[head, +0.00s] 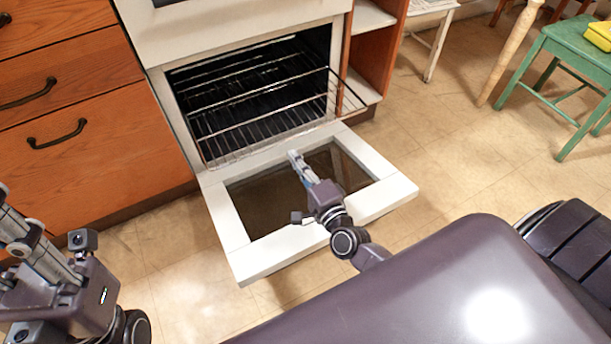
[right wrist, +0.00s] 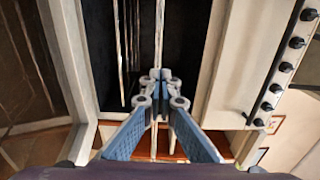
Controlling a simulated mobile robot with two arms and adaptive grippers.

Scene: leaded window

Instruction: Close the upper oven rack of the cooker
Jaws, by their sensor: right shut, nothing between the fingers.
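The cooker (head: 230,30) has its oven door (head: 385,195) folded down flat in the head view. A wire oven rack (head: 345,95) sticks partly out of the dark oven opening, over the inner part of the door. Its thin wires (right wrist: 123,50) also show in the right wrist view. My right gripper (head: 296,157) is shut and empty, above the door and close to the rack's front edge. In the right wrist view its closed fingertips (right wrist: 161,76) point at the oven opening; contact with the rack is unclear. My left gripper (head: 20,240) is partly in view at the left edge.
Wooden drawers (head: 65,100) stand left of the cooker, and an open wooden shelf unit (head: 370,50) stands on its right. A green chair (head: 575,50) is at the far right. Cooker knobs (right wrist: 281,67) show in the right wrist view.

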